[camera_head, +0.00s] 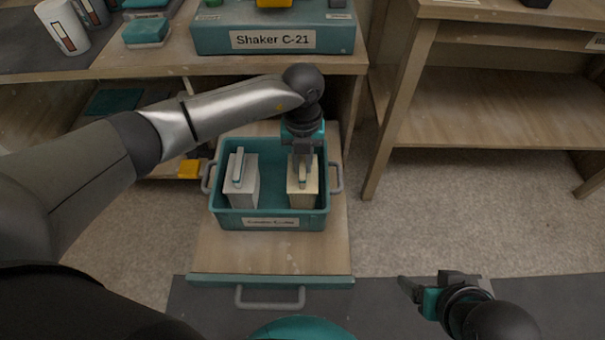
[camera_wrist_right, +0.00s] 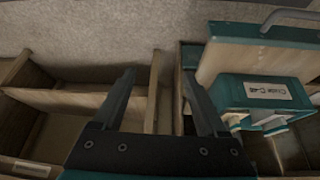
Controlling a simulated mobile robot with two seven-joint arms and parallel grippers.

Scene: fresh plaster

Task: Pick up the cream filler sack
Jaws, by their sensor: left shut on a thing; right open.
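The cream filler sack (camera_head: 301,197) stands upright in the right half of a teal crate (camera_head: 269,212), its lower part hidden by the front wall. My left gripper (camera_head: 303,168) points down from above and is shut on the top of the cream sack, which still appears to be inside the crate. A pale grey-white sack (camera_head: 242,190) with a handle-like top stands in the left half, apart from the cream one. My right gripper (camera_head: 428,284) is open and empty at the lower right; its spread fingers show in the right wrist view (camera_wrist_right: 158,85).
The crate sits on a pulled-out wooden drawer board (camera_head: 225,254) with a grey handle (camera_head: 270,303). A teal bin labelled Shaker C-21 (camera_head: 272,40) stands on the bench behind. A wooden shelf unit (camera_head: 480,105) is at right. Bare floor (camera_head: 400,225) lies between.

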